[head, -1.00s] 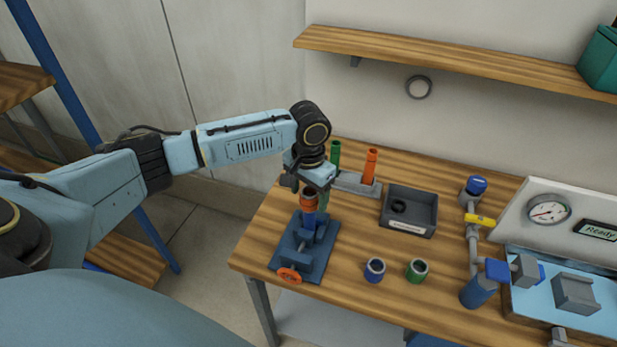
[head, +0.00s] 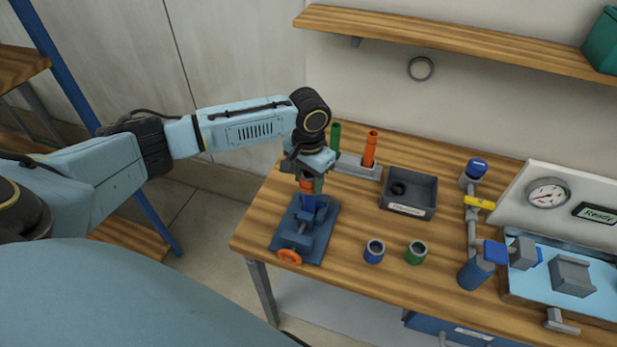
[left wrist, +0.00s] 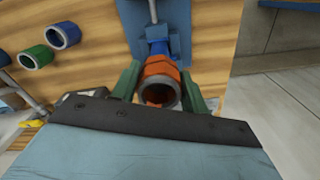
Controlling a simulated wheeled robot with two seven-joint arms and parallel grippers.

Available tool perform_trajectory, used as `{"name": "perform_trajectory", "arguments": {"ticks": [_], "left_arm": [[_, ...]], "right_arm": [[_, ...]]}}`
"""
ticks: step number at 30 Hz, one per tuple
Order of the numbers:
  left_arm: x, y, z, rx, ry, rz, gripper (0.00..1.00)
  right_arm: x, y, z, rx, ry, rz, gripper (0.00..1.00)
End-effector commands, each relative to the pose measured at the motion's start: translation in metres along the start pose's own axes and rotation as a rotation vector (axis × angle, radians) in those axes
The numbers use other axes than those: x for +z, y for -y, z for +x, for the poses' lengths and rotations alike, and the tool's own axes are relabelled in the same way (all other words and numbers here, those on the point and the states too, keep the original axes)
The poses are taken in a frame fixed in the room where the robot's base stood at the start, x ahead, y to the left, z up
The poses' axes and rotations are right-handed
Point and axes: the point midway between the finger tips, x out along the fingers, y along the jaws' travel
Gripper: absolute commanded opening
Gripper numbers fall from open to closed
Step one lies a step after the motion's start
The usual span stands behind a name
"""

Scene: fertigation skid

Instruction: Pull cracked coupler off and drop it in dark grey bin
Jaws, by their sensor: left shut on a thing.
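The orange coupler (head: 306,187) sits on top of an upright blue pipe (head: 308,203) held in the blue vise (head: 303,240). My left gripper (head: 311,182) is over the coupler from above, its green fingers on either side. In the left wrist view the coupler (left wrist: 160,80) shows its open end between the fingers of my left gripper (left wrist: 163,86), which is shut on it. I cannot make out a crack. The dark grey bin (head: 425,212) stands to the right with a dark ring (head: 398,188) inside. My right gripper is not in view.
A grey holder (head: 358,169) with a green tube (head: 335,136) and an orange tube (head: 370,150) stands behind. Blue (head: 374,252) and green (head: 416,253) couplers stand in front of the bin. Piping with a yellow-handled valve (head: 480,203) is at right.

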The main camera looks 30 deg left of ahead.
Motion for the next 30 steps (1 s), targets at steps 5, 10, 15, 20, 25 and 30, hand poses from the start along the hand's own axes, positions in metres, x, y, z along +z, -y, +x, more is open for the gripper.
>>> {"name": "perform_trajectory", "arguments": {"ticks": [5,10,15,20,25,30], "left_arm": [[-0.0003,-0.0001,-0.0005,0.0,-0.001,0.0,0.08],[-0.0004,-0.0001,-0.0006,0.0,-0.001,0.0,0.08],[-0.0004,-0.0001,-0.0008,0.0,-0.001,0.0,0.08],[-0.0005,-0.0002,-0.0023,0.001,-0.001,0.0,0.08],[-0.0008,-0.0001,-0.0035,0.001,-0.002,0.0,0.08],[-0.0005,-0.0001,-0.0071,0.0,-0.001,0.0,0.08]], "right_arm": [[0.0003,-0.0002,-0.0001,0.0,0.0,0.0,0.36],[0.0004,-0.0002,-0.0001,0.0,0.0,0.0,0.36],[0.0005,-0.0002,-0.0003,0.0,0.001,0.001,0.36],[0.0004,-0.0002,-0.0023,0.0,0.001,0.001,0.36],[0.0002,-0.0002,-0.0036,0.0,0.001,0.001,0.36],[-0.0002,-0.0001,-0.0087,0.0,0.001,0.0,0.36]]}}
